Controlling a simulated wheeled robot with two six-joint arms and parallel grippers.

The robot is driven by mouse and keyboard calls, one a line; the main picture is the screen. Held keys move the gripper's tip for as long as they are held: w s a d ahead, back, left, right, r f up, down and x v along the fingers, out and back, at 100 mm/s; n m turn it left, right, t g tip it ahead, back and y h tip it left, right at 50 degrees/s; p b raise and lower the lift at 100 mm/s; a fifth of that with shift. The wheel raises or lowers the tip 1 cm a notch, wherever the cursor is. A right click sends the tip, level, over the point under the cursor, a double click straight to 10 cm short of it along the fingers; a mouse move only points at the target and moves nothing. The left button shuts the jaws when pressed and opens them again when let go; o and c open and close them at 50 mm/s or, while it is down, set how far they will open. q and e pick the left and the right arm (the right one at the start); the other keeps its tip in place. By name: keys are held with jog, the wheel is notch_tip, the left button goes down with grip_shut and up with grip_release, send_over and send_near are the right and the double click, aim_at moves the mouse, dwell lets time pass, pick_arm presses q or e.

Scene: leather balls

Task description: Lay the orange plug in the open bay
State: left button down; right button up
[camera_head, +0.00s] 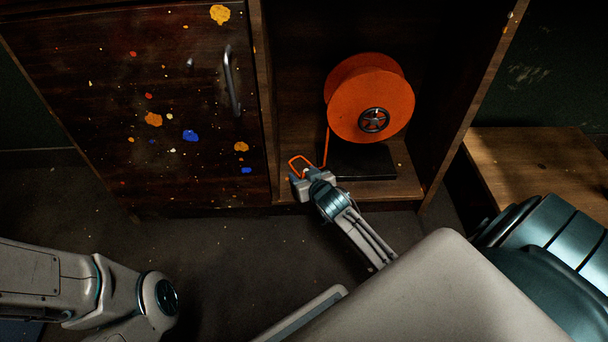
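The open bay (405,185) of the dark wooden cabinet holds a large orange reel (352,100) on a flat black base (362,162). An orange cord (326,147) hangs from the reel's left side down to my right gripper (303,178). My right gripper is at the bay's front left edge. A small orange loop (293,162) stands up at its fingertips, with a pale bit beside it. I cannot make out a separate plug body, nor whether the fingers are closed on it. My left gripper is out of view; only part of that arm shows at lower left.
A paint-spotted cabinet door (140,110) with a metal handle (231,80) stands left of the bay. The bay's right side wall (478,85) slants beside the reel. A low wooden surface (535,160) lies at right. The dark floor (235,250) in front is clear between my arms.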

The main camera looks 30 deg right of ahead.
jog(key=shift+r, duration=0.1)
jog(key=shift+s+r+p, duration=0.2)
jog(key=shift+s+p, duration=0.15)
jog(key=p+v, duration=0.5)
jog(key=v, duration=0.6)
jog(key=shift+s+r, duration=0.1)
